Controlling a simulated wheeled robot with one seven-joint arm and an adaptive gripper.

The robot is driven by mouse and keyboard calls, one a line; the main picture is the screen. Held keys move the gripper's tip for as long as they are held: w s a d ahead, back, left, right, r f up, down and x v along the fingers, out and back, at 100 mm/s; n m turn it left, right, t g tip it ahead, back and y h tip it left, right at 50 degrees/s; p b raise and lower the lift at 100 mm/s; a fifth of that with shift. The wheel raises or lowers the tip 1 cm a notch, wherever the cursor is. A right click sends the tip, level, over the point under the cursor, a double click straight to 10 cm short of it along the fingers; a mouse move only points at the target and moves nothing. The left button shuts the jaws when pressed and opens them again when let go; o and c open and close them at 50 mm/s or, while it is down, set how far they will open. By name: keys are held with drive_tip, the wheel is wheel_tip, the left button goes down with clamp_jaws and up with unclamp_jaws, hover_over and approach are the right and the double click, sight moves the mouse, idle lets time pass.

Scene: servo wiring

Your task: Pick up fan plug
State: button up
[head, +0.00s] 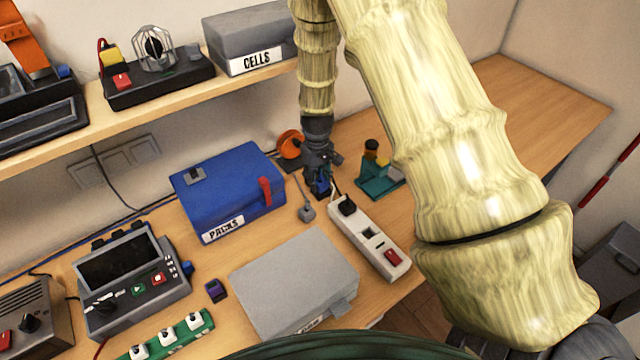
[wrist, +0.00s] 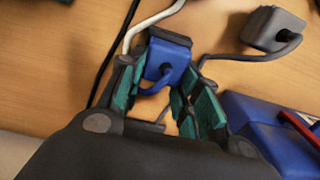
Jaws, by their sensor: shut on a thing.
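My gripper (head: 318,172) is low over the bench behind the power strip (head: 352,222). In the wrist view my gripper (wrist: 160,78) has its green-padded fingers on either side of a small blue plug-like piece (wrist: 165,62) with a dark end and a curved blue loop. It is shut on this piece, which also shows under the fingers in the head view (head: 321,187). A grey plug (head: 307,213) on a grey cord lies on the bench close by, apart from the fingers; the wrist view shows it too (wrist: 272,29). I cannot tell which cord leads to the fan.
A blue PACKS box (head: 226,190) stands left of my gripper. An orange round part (head: 290,144) is behind it, and a teal stand (head: 378,181) is right. A grey box (head: 295,280) lies in front. A black plug (head: 347,205) sits in the power strip.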

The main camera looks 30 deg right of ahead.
drive_tip(key=shift+r+p, duration=0.4)
drive_tip(key=shift+r, duration=0.2)
drive_tip(key=shift+d+r+p, duration=0.2)
drive_tip(key=shift+r+p, duration=0.2)
drive_tip(key=shift+r, duration=0.25)
drive_tip(key=shift+d+r+p, duration=0.15)
drive_tip(key=shift+r+p, duration=0.2)
drive_tip(key=shift+r, duration=0.25)
drive_tip(key=w+d, duration=0.1)
drive_tip(key=d, duration=0.9)
drive_tip(key=w+d+b, duration=0.1)
drive_tip(key=w+d, duration=0.1)
drive_tip(key=d, duration=0.8)
drive_tip(key=w+d+b, duration=0.1)
drive_tip(key=d, duration=0.9)
drive_tip(key=shift+w+d+f, duration=0.15)
drive_tip(key=shift+w+d, duration=0.1)
drive_tip(key=shift+d, duration=0.1)
drive_tip(key=shift+d+r, duration=0.2)
drive_tip(key=shift+r+p, duration=0.35)
drive_tip(key=shift+r, duration=0.2)
